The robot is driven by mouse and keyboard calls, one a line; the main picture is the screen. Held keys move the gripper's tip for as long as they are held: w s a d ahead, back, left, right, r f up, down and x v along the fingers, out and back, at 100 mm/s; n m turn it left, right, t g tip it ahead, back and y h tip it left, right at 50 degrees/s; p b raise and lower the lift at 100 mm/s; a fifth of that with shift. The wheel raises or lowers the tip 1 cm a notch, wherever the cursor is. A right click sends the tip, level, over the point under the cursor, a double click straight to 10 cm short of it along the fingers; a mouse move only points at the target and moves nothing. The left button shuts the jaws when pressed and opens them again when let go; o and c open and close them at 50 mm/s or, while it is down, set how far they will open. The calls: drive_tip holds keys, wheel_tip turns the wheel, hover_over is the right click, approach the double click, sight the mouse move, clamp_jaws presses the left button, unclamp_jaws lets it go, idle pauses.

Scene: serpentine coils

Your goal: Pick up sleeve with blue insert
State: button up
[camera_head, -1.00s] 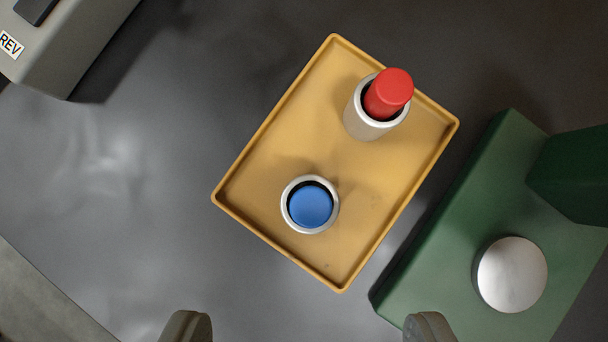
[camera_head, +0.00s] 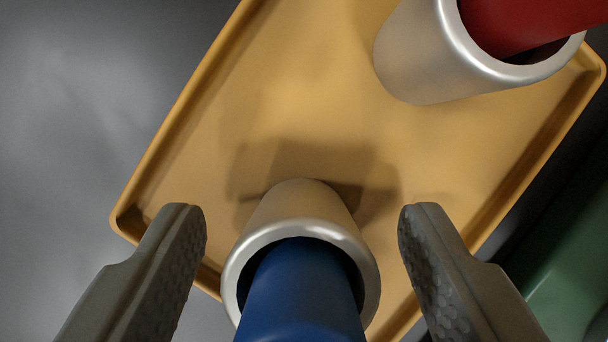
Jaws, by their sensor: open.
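The sleeve with the blue insert is a silver cylinder (camera_head: 305,206) standing on the yellow tray, with a blue insert (camera_head: 302,295) in its open top. My gripper (camera_head: 302,225) is open, one finger on each side of this sleeve. A gap shows between each finger and the sleeve. The lower end of the view cuts off part of the blue insert.
The yellow tray (camera_head: 300,110) has a low raised rim. A second silver sleeve (camera_head: 425,55) with a red insert (camera_head: 530,20) stands on it at the upper right. A green object (camera_head: 565,265) lies beyond the tray at the lower right.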

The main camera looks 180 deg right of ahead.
drive_tip(key=shift+w+f, duration=0.15)
drive_tip(key=shift+f, duration=0.2)
drive_tip(key=c, duration=1.2)
drive_tip(key=shift+o, duration=0.2)
drive_tip(key=shift+r, duration=0.1)
